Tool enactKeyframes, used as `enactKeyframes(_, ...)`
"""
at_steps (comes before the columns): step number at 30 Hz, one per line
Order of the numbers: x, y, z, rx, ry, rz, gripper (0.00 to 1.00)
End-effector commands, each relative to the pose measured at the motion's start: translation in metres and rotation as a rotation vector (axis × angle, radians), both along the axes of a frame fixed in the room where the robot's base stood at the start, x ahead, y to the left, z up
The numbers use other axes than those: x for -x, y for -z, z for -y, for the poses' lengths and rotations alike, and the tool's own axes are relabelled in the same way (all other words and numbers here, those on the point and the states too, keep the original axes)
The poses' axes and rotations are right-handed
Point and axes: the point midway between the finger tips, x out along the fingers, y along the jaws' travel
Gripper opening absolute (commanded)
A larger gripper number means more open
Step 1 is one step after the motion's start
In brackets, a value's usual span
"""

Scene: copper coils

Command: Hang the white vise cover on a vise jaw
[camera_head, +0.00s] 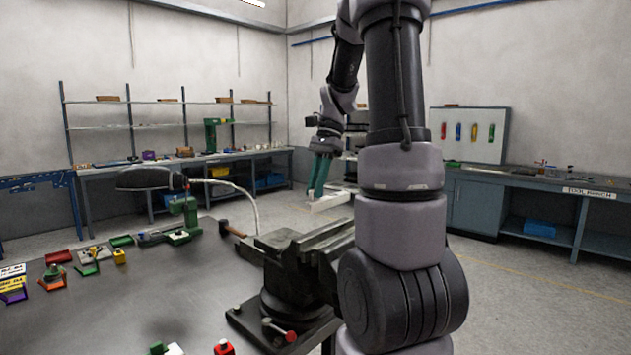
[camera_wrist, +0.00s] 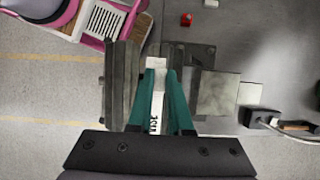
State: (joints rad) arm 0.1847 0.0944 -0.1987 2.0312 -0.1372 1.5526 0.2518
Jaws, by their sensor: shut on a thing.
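The white vise cover (camera_head: 328,201) is a pale bar held between the green fingers of my gripper (camera_head: 318,190), above and behind the dark vise (camera_head: 290,268) in the head view. In the wrist view my gripper (camera_wrist: 160,85) is shut on the white vise cover (camera_wrist: 157,105), which has dark lettering on it. The vise (camera_wrist: 121,80) shows below the fingers there, with a jaw block to the left and its flat metal part to the right. The cover looks apart from the vise in the head view; the exact height gap cannot be told.
The vise stands at the right edge of the dark workbench (camera_head: 110,315). A hammer (camera_head: 231,230), a lamp (camera_head: 145,179) and several small coloured parts lie or stand on the bench. A long bench with shelves is along the back wall. Open floor lies beyond the vise.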

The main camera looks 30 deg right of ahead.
Motion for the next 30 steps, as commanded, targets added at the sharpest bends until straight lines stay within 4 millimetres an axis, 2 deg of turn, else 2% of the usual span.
enactKeyframes(15, 0.000, 0.047, 0.000, 0.001, -0.001, -0.002, 0.00)
enactKeyframes(30, 0.000, 0.054, 0.000, 0.001, -0.001, 0.001, 0.00)
